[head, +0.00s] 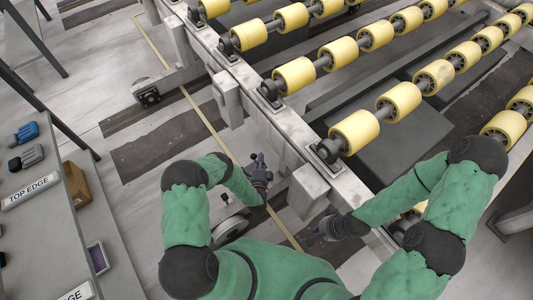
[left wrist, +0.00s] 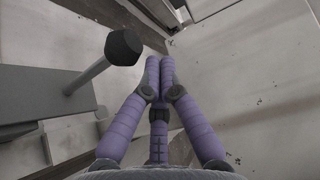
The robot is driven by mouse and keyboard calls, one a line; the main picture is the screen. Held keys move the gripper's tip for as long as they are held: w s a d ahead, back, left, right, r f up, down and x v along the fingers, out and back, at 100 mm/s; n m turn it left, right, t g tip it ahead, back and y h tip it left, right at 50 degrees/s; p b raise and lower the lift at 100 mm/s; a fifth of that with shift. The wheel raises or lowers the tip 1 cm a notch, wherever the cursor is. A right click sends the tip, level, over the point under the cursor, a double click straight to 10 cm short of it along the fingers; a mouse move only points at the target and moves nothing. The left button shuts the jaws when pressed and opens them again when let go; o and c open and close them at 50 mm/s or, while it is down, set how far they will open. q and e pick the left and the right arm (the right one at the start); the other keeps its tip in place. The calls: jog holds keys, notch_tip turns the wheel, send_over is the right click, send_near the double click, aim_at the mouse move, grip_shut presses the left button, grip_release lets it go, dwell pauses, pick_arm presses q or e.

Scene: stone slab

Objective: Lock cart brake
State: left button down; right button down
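In the left wrist view, a brake lever with a round black knob (left wrist: 123,47) on a grey rod rises from a dark grey block (left wrist: 50,100). My left gripper (left wrist: 160,65) has its purple fingers drawn together beside the knob, to its right, with nothing visible between them. The fingers appear apart from the knob. In the head view my left gripper (head: 259,168) is low beside the roller frame (head: 285,125). My right gripper (head: 328,228) is farther right, near the frame's lower end; its fingers are too small to read.
Yellow rollers (head: 355,131) run in rows on the frame. A dark wheel (head: 148,96) sits at a frame foot on the left. A grey shelf (head: 45,215) with small tools and a cardboard box (head: 77,184) stands at far left. Floor between shelf and frame is mostly clear.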

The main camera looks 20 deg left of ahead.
aim_at(254, 158)
pick_arm(q)
jog(key=shift+s+a+f, duration=0.1)
jog(key=shift+s+a, duration=0.45)
jog(key=shift+s, duration=0.2)
jog(key=shift+s+a+f, duration=0.1)
jog(key=shift+s+a, duration=0.45)
jog(key=shift+s, duration=0.15)
pick_arm(e)
jog(key=shift+s+f, duration=0.1)
jog(key=shift+f, duration=0.05)
pick_arm(q)
jog(key=shift+s+f, duration=0.1)
